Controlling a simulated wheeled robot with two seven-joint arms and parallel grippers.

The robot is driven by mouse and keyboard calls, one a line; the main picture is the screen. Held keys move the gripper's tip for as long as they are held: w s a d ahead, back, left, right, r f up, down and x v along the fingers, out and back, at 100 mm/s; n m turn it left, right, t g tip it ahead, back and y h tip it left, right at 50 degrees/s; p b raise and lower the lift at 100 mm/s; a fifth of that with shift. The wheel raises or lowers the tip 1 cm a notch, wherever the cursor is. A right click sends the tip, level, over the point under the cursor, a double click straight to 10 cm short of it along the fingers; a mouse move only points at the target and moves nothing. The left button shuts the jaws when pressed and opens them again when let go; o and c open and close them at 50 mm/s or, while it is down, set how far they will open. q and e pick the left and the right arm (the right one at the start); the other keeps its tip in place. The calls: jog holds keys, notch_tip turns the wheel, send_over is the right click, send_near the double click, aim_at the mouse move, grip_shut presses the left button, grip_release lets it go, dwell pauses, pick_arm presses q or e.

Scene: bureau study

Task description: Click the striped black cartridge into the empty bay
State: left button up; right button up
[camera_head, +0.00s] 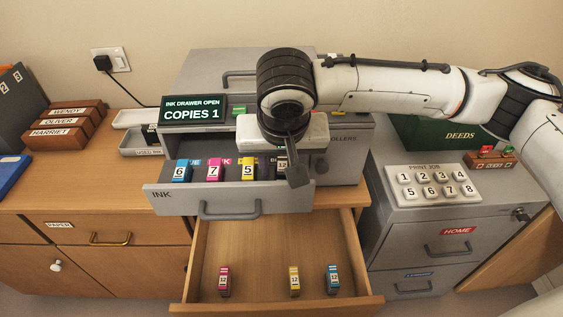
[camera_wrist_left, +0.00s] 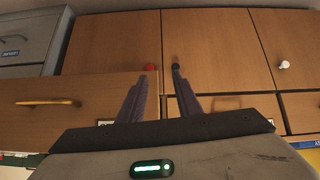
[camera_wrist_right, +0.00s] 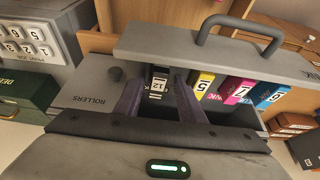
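The striped black cartridge (camera_wrist_right: 158,82), with a white label reading 12, stands in the end bay of the open grey ink drawer (camera_head: 228,202), beside the yellow cartridge. In the head view it is mostly hidden behind my right gripper (camera_head: 297,170). In the right wrist view my right gripper (camera_wrist_right: 158,95) has a finger on each side of the cartridge, with narrow gaps showing, so it looks open around it. Whether the cartridge is fully seated cannot be told. My left gripper (camera_wrist_left: 160,85) is open and empty, facing wooden cabinet fronts; it is outside the head view.
Blue (camera_head: 182,170), pink (camera_head: 214,169) and yellow (camera_head: 247,168) cartridges stand in the ink drawer. Below, an open wooden drawer (camera_head: 262,250) holds pink, yellow and blue cartridges. A display (camera_head: 193,112) reads "INK DRAWER OPEN, COPIES 1". A numbered keypad (camera_head: 432,184) sits at right.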

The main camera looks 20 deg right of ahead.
jog(key=shift+s+d+f, duration=0.15)
jog(key=shift+d+f, duration=0.1)
jog(key=shift+f, duration=0.05)
jog(key=shift+s+r, duration=0.1)
jog(key=shift+r, duration=0.1)
jog(key=v, duration=1)
jog(key=shift+a+r+p, duration=0.2)
jog(key=shift+r+p, duration=0.05)
jog(key=shift+p, duration=0.2)
